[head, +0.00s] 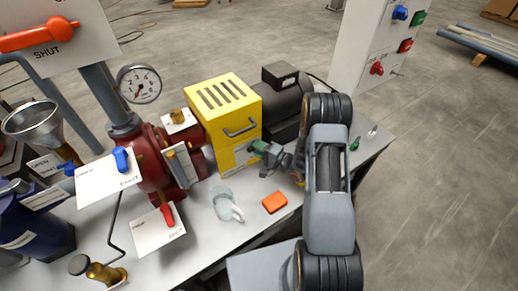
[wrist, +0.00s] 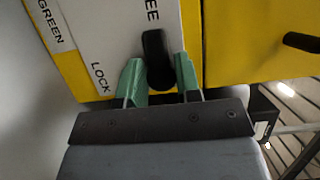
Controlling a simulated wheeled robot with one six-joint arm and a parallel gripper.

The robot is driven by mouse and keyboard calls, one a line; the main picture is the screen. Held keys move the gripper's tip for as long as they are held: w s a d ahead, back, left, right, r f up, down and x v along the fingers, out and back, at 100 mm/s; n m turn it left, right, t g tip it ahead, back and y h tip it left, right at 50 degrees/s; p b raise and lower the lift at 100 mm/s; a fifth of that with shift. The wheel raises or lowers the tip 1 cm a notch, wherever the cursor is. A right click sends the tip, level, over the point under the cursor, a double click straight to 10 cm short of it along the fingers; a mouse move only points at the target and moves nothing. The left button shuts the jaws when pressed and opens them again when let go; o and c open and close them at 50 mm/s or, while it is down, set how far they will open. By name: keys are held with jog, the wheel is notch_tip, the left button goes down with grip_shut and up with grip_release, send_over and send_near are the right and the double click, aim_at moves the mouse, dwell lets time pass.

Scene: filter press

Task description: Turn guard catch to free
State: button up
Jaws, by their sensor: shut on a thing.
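The yellow guard box (head: 222,108) stands on the bench in the head view, with slots on top and a handle on its side. In the wrist view a white label plate (wrist: 110,45) on it reads LOCK at lower left and, partly cut off, "EE" at the top. The black guard catch (wrist: 155,52) sits on this plate, its upper end just below the "EE" letters. My gripper (wrist: 160,78) has its green fingertips on both sides of the catch's lower part, shut on it. In the head view my gripper (head: 257,151) hides the catch.
A dark motor (head: 287,103) is behind the guard box. A red pump (head: 155,160) with a gauge (head: 139,84) is at left. A control post (head: 375,50) rises at right.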

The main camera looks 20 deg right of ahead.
dwell(0.4)
jog(key=o, duration=0.8)
jog(key=shift+c, duration=0.2)
jog(key=shift+s, duration=0.1)
jog(key=v, duration=1.3)
jog(key=shift+s+d, duration=0.2)
jog(key=shift+s, duration=0.1)
jog(key=w+d+r+n+g+h+p, duration=0.1)
jog(key=w+r+n+h+p, duration=0.2)
jog(key=r+h, duration=0.35)
jog(key=w+d+r+n+g+h+p, duration=0.25)
jog(key=w+r+h, duration=0.2)
jog(key=r, duration=0.35)
jog(key=s+a+r+n+g+p, duration=0.2)
jog(key=s+a+r, duration=0.4)
jog(key=s, duration=0.4)
jog(key=s+a+r+n+g+p, duration=0.1)
jog(key=s+a+r+n+g, duration=0.1)
jog(key=s+a+r+g, duration=0.2)
jog(key=s+a+r, duration=0.2)
jog(key=s+r, duration=0.2)
jog(key=s, duration=0.2)
jog(key=shift+a+r+n+h+p, duration=0.25)
jog(key=shift+n+h+p, duration=0.05)
jog(key=shift+n+p, duration=0.1)
